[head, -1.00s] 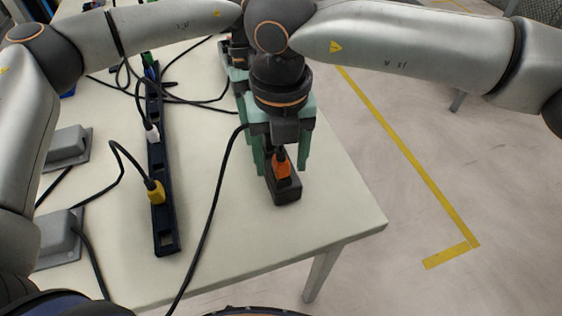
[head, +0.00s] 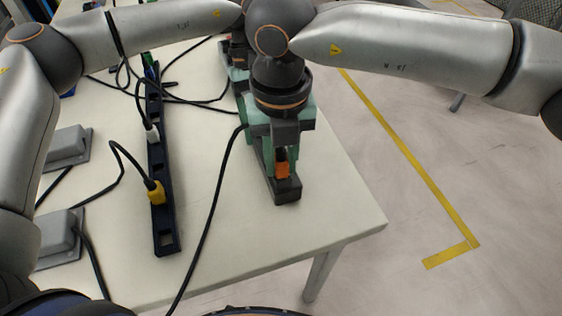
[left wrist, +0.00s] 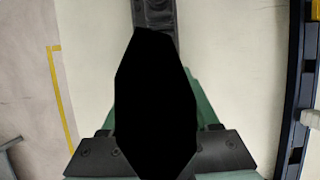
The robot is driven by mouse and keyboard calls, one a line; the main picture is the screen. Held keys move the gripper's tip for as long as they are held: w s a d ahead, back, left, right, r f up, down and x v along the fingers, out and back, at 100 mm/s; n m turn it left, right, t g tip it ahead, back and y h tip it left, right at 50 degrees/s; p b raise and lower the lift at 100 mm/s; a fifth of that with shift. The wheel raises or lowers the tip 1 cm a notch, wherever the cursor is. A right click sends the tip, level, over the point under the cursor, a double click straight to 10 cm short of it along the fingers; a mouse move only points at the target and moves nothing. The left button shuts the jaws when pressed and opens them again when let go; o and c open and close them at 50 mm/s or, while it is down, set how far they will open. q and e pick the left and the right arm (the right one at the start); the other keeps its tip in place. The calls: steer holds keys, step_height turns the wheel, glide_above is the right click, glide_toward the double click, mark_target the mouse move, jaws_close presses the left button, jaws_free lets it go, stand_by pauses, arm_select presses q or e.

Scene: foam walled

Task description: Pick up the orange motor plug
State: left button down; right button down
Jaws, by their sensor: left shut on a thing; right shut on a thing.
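The orange motor plug (head: 282,169) sits upright at the near end of a dark socket strip (head: 286,193) in the head view. My right gripper (head: 273,160) points down over it, its green fingers shut on the plug. The plug's upper part is hidden by the gripper. My left gripper (head: 238,78) is farther back at the same strip, partly hidden behind the right wrist, and appears shut on the strip. In the left wrist view, a large black shape (left wrist: 155,105) covers the left fingertips; the strip (left wrist: 155,14) shows above it.
A second dark strip (head: 165,225) with a yellow plug (head: 155,193) and a white plug (head: 152,133) lies to the left. Black cables cross the pale table (head: 225,245). Grey boxes (head: 58,238) stand at the left. The table's right edge is close to my right gripper.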

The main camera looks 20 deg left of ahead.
steer(key=shift+r, duration=0.15)
step_height(320, 180, up, 10)
steer(key=shift+f, duration=0.1)
arm_select(q)
steer(key=shift+f, duration=0.1)
stand_by(0.4)
steer(key=shift+c, duration=0.2)
jaws_free()
steer(key=v, duration=1.2)
